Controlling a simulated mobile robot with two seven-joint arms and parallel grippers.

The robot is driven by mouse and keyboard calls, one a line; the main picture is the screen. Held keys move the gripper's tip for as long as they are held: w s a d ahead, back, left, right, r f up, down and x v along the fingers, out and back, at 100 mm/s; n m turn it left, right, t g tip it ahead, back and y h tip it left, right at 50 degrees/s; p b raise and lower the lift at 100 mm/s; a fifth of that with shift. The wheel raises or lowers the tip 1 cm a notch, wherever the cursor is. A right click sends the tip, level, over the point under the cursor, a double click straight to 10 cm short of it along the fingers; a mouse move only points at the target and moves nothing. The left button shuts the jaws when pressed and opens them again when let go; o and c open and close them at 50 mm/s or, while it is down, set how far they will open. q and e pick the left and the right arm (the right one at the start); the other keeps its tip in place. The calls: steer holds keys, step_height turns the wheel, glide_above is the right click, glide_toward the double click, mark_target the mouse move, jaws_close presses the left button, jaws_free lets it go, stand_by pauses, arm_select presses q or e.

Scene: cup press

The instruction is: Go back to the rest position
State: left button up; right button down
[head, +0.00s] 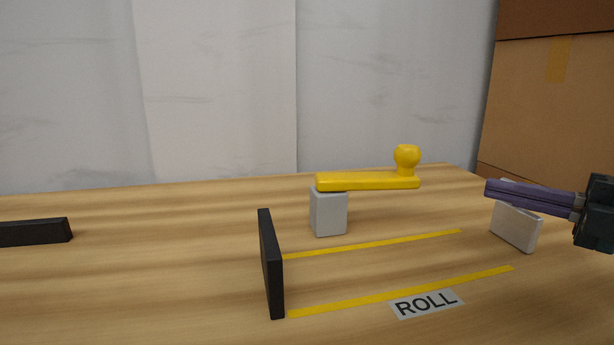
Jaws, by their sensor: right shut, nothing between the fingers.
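My right gripper (487,190) comes in from the right edge, with its purple fingers shut and nothing between them. Its fingers are in front of and above a white block (516,227), hiding part of the block's top; whether they touch it cannot be told. My left gripper is not in view. A grey post (328,212) stands on the table and carries a yellow lever (367,181) with a round yellow knob (406,157) at its right end. The lever lies level and is apart from my right gripper.
The wooden table (150,285) has two yellow lines (400,292) and a "ROLL" label (426,303). A black upright plate (271,263) stands at the lines' left end. A black bar (35,232) lies far left. A cardboard box (550,110) stands back right. The left front is clear.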

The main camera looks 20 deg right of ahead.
steer(key=s+a+r+m+g+h+p, duration=0.1)
steer(key=a+r+m+g+h+p, duration=0.2)
steer(key=a+r+m+h+p, duration=1.05)
steer(key=s+a+r+m+g+y+p, duration=0.3)
steer(key=s+a+r+m+g+p, duration=0.15)
steer(key=s+p, duration=0.6)
steer(key=s+a+r+m+g+y+p, duration=0.3)
steer(key=s+a+r+g+p, duration=0.35)
steer(key=p, duration=0.65)
step_height(320, 180, up, 34)
steer(key=s+d+t+p, duration=0.1)
steer(key=p, duration=3.4)
steer(key=shift+d+r+p, duration=0.25)
steer(key=shift+d+p, duration=0.1)
steer(key=shift+d, duration=0.05)
